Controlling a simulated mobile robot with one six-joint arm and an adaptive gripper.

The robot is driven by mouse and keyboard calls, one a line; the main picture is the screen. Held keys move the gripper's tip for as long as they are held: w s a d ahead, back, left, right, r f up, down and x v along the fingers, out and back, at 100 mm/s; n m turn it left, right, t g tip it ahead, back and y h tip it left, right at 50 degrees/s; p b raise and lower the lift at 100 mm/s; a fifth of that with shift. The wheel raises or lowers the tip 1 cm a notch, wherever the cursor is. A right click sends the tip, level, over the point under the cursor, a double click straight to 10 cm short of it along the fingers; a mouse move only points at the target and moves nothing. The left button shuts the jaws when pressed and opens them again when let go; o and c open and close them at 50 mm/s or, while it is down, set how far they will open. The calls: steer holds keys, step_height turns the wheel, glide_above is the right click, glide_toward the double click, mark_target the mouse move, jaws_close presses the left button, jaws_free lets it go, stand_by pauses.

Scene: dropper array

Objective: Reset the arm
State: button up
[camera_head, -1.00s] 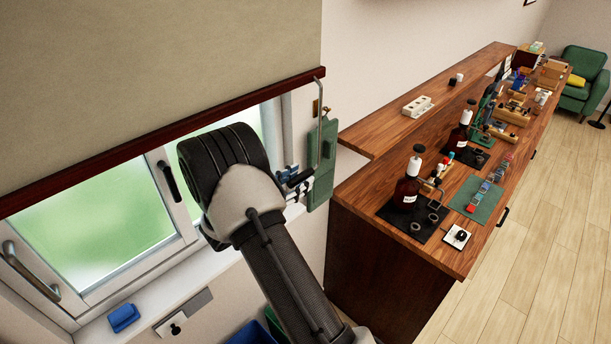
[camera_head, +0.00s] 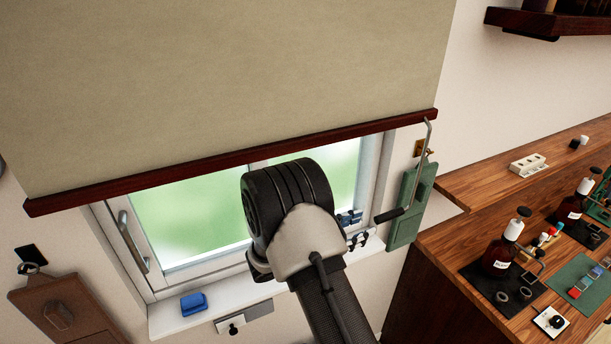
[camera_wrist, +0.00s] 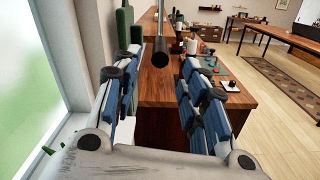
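My gripper shows in the wrist view (camera_wrist: 160,85) with its two blue-padded fingers spread apart and nothing clamped between them. In the head view my gripper (camera_head: 352,228) is mostly hidden behind my arm, in front of the right side of the window. A metal crank (camera_head: 428,145) with a black grip hangs beside the blind, just right of the gripper. The black grip also shows in the wrist view (camera_wrist: 160,52), between the finger lines in the picture. It looks free of both fingers; its exact depth is unclear.
A beige blind (camera_head: 220,90) with a dark red bottom bar covers the upper window. A blue block (camera_head: 193,303) sits on the sill. A wooden counter (camera_head: 440,245) with bottles and small parts stands at right.

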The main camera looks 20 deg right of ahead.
steer(key=s+a+r+m+g+y+b, duration=0.1)
steer(key=s+r+m+g+y+b, duration=0.15)
steer(key=s+m+y, duration=0.4)
steer(key=s+a+r+m+g+y+b, duration=0.1)
steer(key=s+a+m+b, duration=0.2)
steer(key=s, duration=0.6)
steer(key=s+a+f+m+t+y+b, duration=0.2)
steer(key=s+a+m+t+y+b, duration=0.1)
steer(key=a, duration=0.5)
steer(key=s+a+f+m+t+y+b, duration=0.1)
steer(key=s+a+m+t+y+b, duration=0.3)
steer(key=s+a+y, duration=0.3)
steer(key=shift+s+a+f+b, duration=0.35)
steer(key=shift+s+a+b, duration=0.15)
steer(key=shift+a, duration=0.1)
steer(key=shift+y, duration=0.25)
stand_by(0.6)
